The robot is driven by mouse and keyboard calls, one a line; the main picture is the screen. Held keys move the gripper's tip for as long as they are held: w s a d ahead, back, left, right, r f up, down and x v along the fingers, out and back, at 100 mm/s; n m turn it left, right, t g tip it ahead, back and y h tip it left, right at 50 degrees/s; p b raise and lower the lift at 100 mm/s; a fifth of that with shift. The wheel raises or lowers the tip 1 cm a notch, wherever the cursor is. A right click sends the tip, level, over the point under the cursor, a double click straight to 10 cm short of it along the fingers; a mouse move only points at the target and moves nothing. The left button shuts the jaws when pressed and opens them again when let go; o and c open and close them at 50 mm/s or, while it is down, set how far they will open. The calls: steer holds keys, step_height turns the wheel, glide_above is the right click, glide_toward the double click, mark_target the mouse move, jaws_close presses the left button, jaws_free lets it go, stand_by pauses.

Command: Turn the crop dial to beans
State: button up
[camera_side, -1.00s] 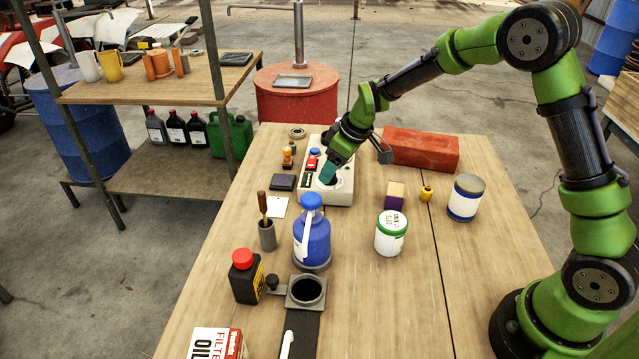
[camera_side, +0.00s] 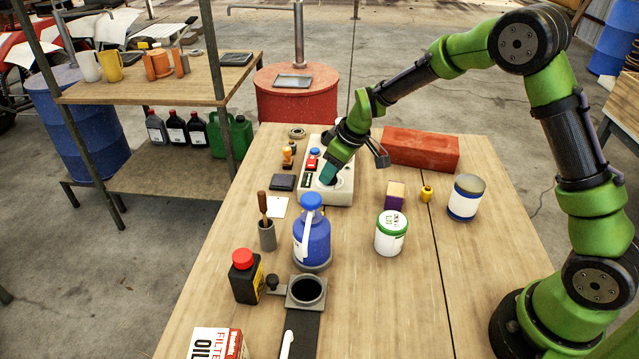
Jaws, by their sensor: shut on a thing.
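A pale device with a panel (camera_side: 341,196) sits on the far part of the wooden table, with a small dark display, a red part and a blue button (camera_side: 314,152) along its left side. My gripper (camera_side: 328,179) points down onto the panel, with its teal fingers at the panel's round recess. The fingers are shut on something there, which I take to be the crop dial. The dial itself and its markings are hidden by the fingers or too small to read, so I cannot tell which crop it points to.
A red brick-like block (camera_side: 425,150) lies just right of the device. A blue jug (camera_side: 312,240), a green-lidded tub (camera_side: 391,234), a purple-sided block (camera_side: 395,195) and a can (camera_side: 466,198) stand nearer. A dark pad (camera_side: 283,182) lies left.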

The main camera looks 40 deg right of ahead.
steer(key=shift+m, duration=0.3)
steer(key=m, duration=0.1)
steer(key=m+h, duration=0.1)
steer(key=m, duration=0.1)
steer(key=m+h, duration=0.1)
steer(key=m, duration=0.1)
steer(key=shift+a, duration=0.25)
steer(key=m+h, duration=0.1)
steer(key=m, duration=0.2)
steer(key=m+h, duration=0.1)
steer(key=m, duration=0.2)
steer(key=shift+g, duration=0.3)
steer(key=shift+m+h, duration=0.3)
steer(key=o, duration=1)
steer(key=v, duration=1.7)
